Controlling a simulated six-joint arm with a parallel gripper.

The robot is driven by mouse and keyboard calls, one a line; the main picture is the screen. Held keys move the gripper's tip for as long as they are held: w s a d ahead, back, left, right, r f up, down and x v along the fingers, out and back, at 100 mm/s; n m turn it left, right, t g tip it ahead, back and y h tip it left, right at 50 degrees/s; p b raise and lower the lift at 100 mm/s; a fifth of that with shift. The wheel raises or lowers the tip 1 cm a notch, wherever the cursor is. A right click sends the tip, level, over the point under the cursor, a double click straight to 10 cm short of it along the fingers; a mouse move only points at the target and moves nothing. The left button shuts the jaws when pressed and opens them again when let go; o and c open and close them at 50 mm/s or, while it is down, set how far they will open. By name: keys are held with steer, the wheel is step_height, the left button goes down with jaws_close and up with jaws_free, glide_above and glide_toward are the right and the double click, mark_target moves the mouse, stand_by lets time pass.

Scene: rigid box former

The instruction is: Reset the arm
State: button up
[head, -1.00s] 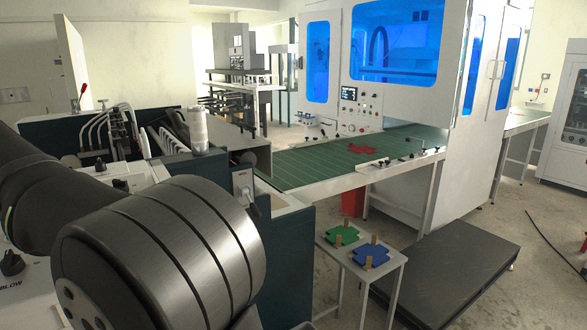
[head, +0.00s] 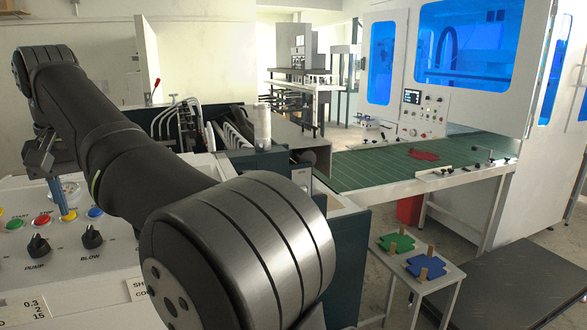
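My gripper (head: 66,212) hangs at the left of the head view, below the far end of my dark arm. Its blue-grey fingers point down over the control panel (head: 130,262). They look pressed together as one narrow bar, with nothing visible held. Their tips overlap the yellow button (head: 70,217) in the picture; I cannot tell whether they touch it. A red button (head: 41,220) and a green button (head: 14,226) are left of the tips. A blue button (head: 95,212) is to the right.
Black knobs marked PUMP (head: 38,247) and BLOW (head: 91,237) sit in front of the buttons. A small table (head: 436,283) holds green (head: 396,243) and blue (head: 425,266) pieces. A red piece (head: 424,155) lies on the green conveyor (head: 370,172).

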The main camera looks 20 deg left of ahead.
mark_target(90, 231)
steer(key=f, duration=0.4)
steer(key=a+f, duration=0.1)
steer(key=f, duration=0.2)
steer(key=shift+w, duration=0.25)
steer(key=shift+m, duration=0.3)
steer(key=m, duration=0.8)
steer(key=shift+d+m+y, duration=0.1)
steer(key=shift+m+y, duration=0.2)
steer(key=shift+m, duration=0.1)
steer(key=m, duration=0.4)
steer(key=shift+m, duration=0.3)
steer(key=shift+m+t, duration=0.4)
steer(key=shift+m, duration=1.6)
